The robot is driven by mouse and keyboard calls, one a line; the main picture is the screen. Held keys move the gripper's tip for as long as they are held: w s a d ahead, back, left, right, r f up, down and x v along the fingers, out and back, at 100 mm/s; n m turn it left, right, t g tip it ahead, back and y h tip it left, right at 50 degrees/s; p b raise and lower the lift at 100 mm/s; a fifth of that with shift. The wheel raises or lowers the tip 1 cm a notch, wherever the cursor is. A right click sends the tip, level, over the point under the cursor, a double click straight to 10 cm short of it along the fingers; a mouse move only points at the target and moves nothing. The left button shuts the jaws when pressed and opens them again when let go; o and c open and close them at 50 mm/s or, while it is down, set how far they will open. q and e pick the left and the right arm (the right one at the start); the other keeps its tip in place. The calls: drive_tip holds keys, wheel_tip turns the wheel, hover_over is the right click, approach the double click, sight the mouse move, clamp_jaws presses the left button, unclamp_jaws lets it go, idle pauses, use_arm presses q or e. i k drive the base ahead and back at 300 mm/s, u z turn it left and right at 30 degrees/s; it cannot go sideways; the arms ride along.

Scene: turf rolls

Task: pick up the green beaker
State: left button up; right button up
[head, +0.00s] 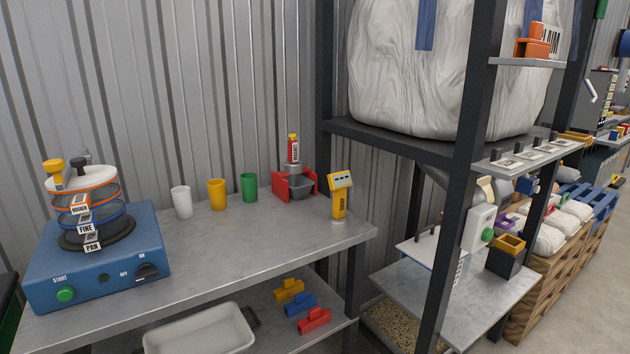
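The green beaker (249,187) stands upright on the grey metal bench (240,235), towards its back edge by the corrugated wall. It is the right one of a row of three beakers. The yellow beaker (217,194) is to its left, and the white beaker (181,201) is further left. Nothing hides the green beaker from the head camera. Neither of my grippers is in view.
A blue sieve shaker (100,255) fills the bench's left end. Right of the green beaker are a red holder with a grey cup (300,187) and a yellow handheld meter (340,196). The bench front is clear. A black post frame (470,170) stands right.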

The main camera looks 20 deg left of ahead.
sight(248, 180)
drive_tip(key=z, duration=0.2)
drive_tip(key=i, duration=1)
drive_tip(key=u, duration=0.3)
